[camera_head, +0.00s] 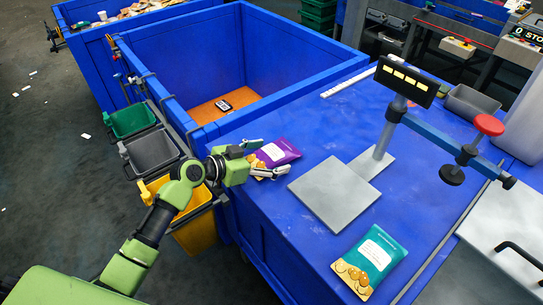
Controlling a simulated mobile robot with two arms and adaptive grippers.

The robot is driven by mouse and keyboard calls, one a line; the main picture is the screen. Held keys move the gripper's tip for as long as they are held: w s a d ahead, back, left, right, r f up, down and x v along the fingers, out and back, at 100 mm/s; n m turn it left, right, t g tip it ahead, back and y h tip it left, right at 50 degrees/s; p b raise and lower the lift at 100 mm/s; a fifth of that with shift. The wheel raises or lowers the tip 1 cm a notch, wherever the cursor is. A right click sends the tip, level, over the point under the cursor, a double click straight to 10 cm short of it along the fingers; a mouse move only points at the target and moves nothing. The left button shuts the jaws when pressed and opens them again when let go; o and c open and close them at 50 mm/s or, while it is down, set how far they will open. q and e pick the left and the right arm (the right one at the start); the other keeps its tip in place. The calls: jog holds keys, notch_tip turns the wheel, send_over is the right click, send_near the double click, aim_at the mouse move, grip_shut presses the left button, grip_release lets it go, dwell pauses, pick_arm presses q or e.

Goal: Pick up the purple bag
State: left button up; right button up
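The purple bag (279,152) lies on the blue table near its left edge. It has a white label and a picture of food at its lower left. My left gripper (258,159) is at the bag's left end, with its two fingers spread apart, one toward the far side and one toward the near side. The fingers are open around the bag's left end. I cannot tell whether either finger touches the bag. My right gripper is not in view.
A teal bag (369,262) lies at the table's front right. A grey plate with a post and display (333,193) stands right of the purple bag. Beyond the table is a blue bin (290,50) with a small dark device on its brown floor. Green, grey and yellow buckets (197,232) hang at left.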

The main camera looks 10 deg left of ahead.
pick_arm(q)
jog(key=c, duration=0.7)
jog(key=shift+c, duration=0.2)
jog(key=shift+r, duration=0.15)
jog(key=shift+r+b, duration=0.4)
jog(key=shift+r, duration=0.15)
jog(key=shift+w+r+b, duration=0.1)
jog(key=shift+r+b, duration=0.3)
jog(key=shift+r, duration=0.35)
jog(key=s+d+r, duration=0.1)
jog(key=s+r, duration=0.1)
jog(key=r, duration=0.1)
jog(key=s+d+r, duration=0.1)
jog(key=r, duration=0.1)
jog(key=shift+s+d+r, duration=0.15)
jog(key=shift+s+d, duration=0.05)
jog(key=shift+d, duration=0.15)
jog(key=s+d+r+b, duration=0.1)
jog(key=s+d+r, duration=0.4)
jog(key=s+d, duration=0.1)
jog(key=shift+s+b, duration=0.35)
jog(key=shift+s, duration=0.55)
